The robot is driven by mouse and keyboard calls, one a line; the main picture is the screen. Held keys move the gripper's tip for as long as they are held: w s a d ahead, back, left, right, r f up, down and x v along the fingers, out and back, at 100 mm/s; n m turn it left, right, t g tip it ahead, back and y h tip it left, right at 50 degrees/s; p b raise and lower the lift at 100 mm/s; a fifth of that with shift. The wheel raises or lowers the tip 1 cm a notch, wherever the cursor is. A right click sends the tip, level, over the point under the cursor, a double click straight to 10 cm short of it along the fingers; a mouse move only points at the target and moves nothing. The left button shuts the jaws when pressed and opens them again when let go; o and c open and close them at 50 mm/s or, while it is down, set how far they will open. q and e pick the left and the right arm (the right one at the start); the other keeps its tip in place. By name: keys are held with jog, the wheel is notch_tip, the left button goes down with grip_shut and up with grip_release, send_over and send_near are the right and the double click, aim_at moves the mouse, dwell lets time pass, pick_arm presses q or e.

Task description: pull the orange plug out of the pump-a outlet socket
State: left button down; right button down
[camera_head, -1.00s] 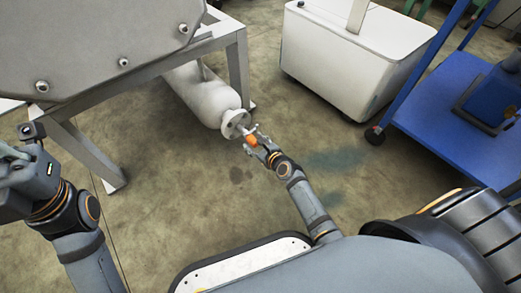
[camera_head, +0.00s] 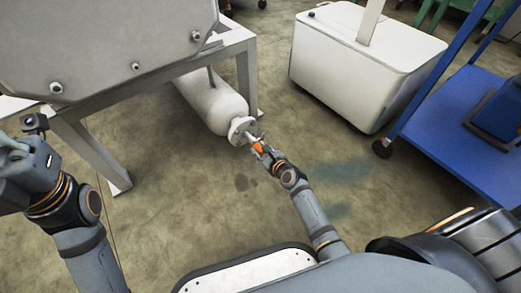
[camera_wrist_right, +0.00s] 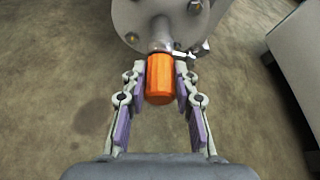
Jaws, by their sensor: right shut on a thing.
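The orange plug (camera_wrist_right: 160,78) is a small ribbed cylinder. In the wrist view its far end meets a short metal outlet stub (camera_wrist_right: 160,44) on the grey flange (camera_wrist_right: 165,14); I see no clear gap. In the head view the plug (camera_head: 258,147) sits just in front of the flange (camera_head: 242,129) of a white cylindrical vessel (camera_head: 213,100). My right gripper (camera_wrist_right: 160,88) is shut on the plug, one finger on each side. My left gripper (camera_head: 18,160) is at the left edge, partly cut off, away from the plug; its jaws are unclear.
A grey metal frame (camera_head: 245,75) stands over the white vessel. A small valve lever (camera_wrist_right: 200,48) is close to the right fingertip. A white wheeled box (camera_head: 360,65) and a blue cart (camera_head: 450,140) stand on the right. The floor around my right arm is clear.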

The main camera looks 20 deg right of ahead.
jog(key=shift+s+d+p, duration=0.1)
jog(key=shift+s+d, duration=0.25)
jog(key=shift+s, duration=0.55)
jog(key=shift+s+d+p, duration=0.15)
jog(key=shift+s+d, duration=0.15)
jog(key=shift+s, duration=0.6)
jog(key=shift+s+d+p, duration=0.1)
jog(key=shift+s+d, duration=0.25)
jog(key=shift+s, duration=0.55)
